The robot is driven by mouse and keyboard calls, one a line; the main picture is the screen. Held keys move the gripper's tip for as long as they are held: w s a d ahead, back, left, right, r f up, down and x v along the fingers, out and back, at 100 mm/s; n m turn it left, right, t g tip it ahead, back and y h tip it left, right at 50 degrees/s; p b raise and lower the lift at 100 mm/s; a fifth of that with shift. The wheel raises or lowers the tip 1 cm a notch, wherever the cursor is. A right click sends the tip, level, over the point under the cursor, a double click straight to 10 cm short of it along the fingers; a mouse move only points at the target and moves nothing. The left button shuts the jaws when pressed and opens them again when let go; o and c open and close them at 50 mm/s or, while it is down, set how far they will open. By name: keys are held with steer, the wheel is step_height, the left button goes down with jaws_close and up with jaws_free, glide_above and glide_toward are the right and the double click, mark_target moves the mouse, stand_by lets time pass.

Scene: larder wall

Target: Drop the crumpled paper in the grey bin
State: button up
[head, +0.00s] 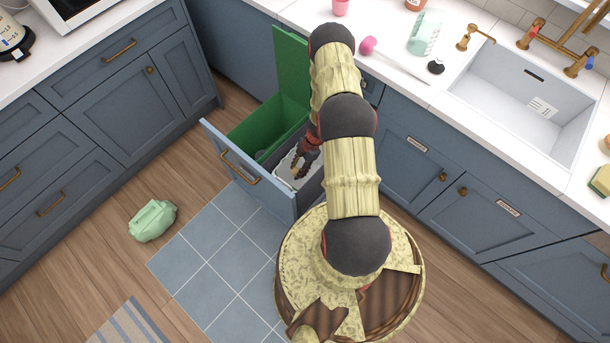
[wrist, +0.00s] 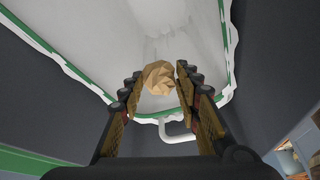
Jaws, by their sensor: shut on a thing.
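The crumpled paper (wrist: 160,76) is a tan, faceted ball held between the fingertips of my gripper (wrist: 158,88) in the wrist view. In the head view my gripper (head: 299,168) points down over the pull-out drawer, and the paper cannot be made out there. Below the paper in the wrist view is an opening lined with a white bag (wrist: 115,30), with a green and white rim and a white handle-like loop. In the head view this pale-lined bin (head: 285,172) sits beside the green bin (head: 258,128). My arm hides part of it, so its grey body is not clear.
The drawer front (head: 245,175) is pulled out into the room. A green lid (head: 291,62) stands raised behind the green bin. A pale green bag (head: 152,220) lies on the wooden floor to the left. The counter with the sink (head: 525,95) is to the right.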

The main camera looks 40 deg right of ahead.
step_height(320, 180, down, 16)
steer(key=b, duration=0.8)
steer(key=shift+r, duration=0.2)
steer(key=shift+f, duration=0.1)
steer(key=shift+f+b, duration=0.35)
steer(key=shift+b, duration=0.15)
steer(key=shift+f, duration=0.2)
steer(key=o, duration=0.8)
steer(key=shift+r, duration=0.2)
